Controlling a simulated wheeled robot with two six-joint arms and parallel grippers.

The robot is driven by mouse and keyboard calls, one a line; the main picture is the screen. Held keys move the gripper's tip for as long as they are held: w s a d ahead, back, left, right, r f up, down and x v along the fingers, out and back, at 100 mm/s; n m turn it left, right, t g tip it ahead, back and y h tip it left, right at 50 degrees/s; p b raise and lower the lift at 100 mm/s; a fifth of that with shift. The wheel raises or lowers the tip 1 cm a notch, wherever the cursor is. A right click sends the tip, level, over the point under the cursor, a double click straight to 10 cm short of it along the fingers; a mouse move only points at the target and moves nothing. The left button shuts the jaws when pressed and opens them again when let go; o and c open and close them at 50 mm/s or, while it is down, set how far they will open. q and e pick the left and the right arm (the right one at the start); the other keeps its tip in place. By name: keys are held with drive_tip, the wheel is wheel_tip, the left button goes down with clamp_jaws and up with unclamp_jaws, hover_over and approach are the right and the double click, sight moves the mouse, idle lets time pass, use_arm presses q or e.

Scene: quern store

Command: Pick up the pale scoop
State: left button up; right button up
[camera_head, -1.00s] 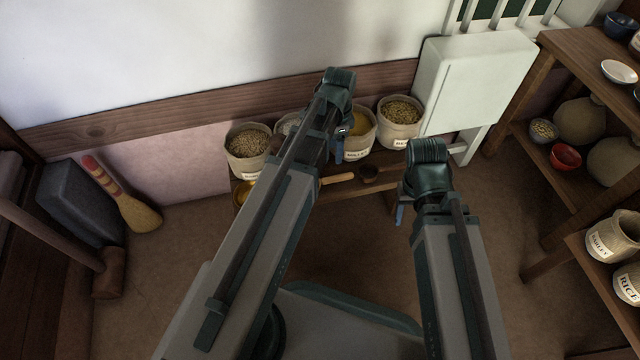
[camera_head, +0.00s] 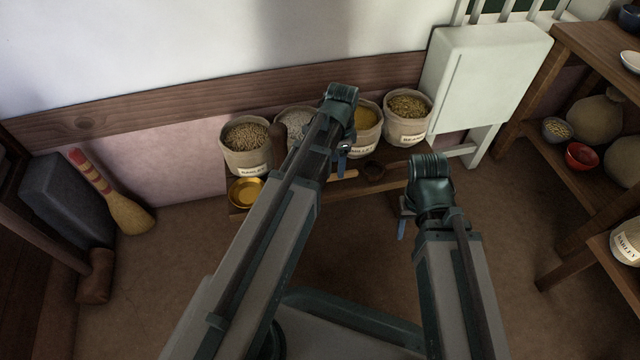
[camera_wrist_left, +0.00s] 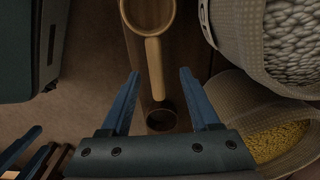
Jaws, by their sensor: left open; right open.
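The pale scoop (camera_wrist_left: 155,48) lies on the low wooden bench. Its round bowl is at the top of the left wrist view and its handle runs down toward my fingers. In the head view only its pale handle (camera_head: 343,174) shows; my left arm hides the bowl. My left gripper (camera_head: 343,160) is open above the bench. In the left wrist view the handle lies between the open fingertips (camera_wrist_left: 159,72), and I see no grip on it. My right gripper (camera_head: 402,220) is open and empty, in front of the bench at the right.
A dark scoop or cup (camera_head: 374,171) lies just right of the pale handle. Several grain sacks, one a barley sack (camera_head: 247,160), line the bench's back. A brass bowl (camera_head: 246,191) is at its left end. A white cabinet (camera_head: 485,75) and shelf (camera_head: 590,60) stand right.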

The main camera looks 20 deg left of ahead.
sight(330, 179)
use_arm(q)
drive_tip(key=f+b, duration=0.4)
drive_tip(key=f, duration=0.1)
drive_tip(key=shift+s+d+b, duration=0.15)
drive_tip(key=shift+s+b, duration=0.15)
drive_tip(key=shift+r, duration=0.1)
clamp_jaws()
